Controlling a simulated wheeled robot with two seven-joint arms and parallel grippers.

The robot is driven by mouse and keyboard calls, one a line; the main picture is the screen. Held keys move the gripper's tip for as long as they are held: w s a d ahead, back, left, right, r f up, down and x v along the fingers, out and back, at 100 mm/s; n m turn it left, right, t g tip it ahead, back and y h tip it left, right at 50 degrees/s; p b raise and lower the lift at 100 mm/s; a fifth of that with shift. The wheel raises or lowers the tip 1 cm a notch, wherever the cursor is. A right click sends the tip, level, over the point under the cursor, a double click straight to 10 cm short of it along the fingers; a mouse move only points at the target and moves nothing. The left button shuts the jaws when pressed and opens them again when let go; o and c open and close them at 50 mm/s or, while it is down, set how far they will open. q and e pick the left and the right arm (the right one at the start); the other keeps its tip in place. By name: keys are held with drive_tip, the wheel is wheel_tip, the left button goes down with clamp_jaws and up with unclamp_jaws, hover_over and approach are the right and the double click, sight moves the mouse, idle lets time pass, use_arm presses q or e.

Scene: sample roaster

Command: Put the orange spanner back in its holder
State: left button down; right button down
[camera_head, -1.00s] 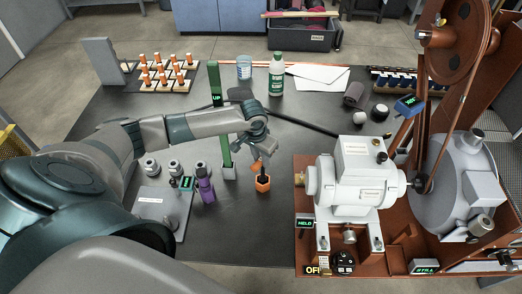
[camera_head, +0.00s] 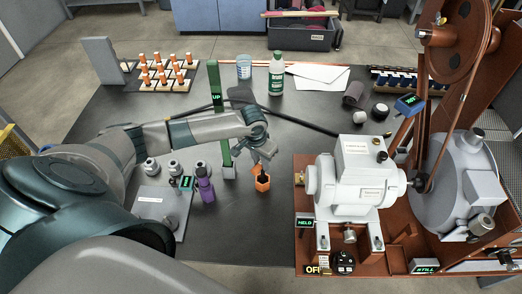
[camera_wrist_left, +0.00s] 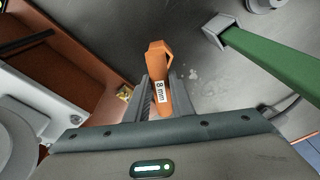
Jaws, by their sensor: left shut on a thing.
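The orange spanner (camera_wrist_left: 160,88), marked "8 mm", is between the two fingers of my left gripper (camera_wrist_left: 160,105) in the left wrist view. The fingers are shut on it, and its wider end points away from the gripper. In the head view, the orange end (camera_head: 262,182) shows just below my left gripper (camera_head: 264,163), to the right of the green post's foot. I cannot tell whether this end touches the table. No holder for the spanner can be clearly made out. My right gripper is out of view.
The green upright post (camera_head: 219,120) marked "UP" stands close to the left of the gripper. A purple-bodied tool (camera_head: 205,188) stands further left. The white machine (camera_head: 357,172) on its brown base is close on the right. Dark table (camera_head: 260,225) in front is clear.

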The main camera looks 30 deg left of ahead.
use_arm(q)
drive_tip(key=shift+f, duration=0.35)
drive_tip(key=c, duration=1.5)
unclamp_jaws()
drive_tip(key=shift+c, duration=0.2)
drive_tip(key=shift+o, duration=0.4)
drive_tip(key=shift+r, duration=0.15)
wheel_tip(320, 180, up, 17)
drive_tip(key=s+b, duration=0.3)
drive_tip(key=shift+b, duration=0.3)
drive_tip(key=shift+a, duration=0.1)
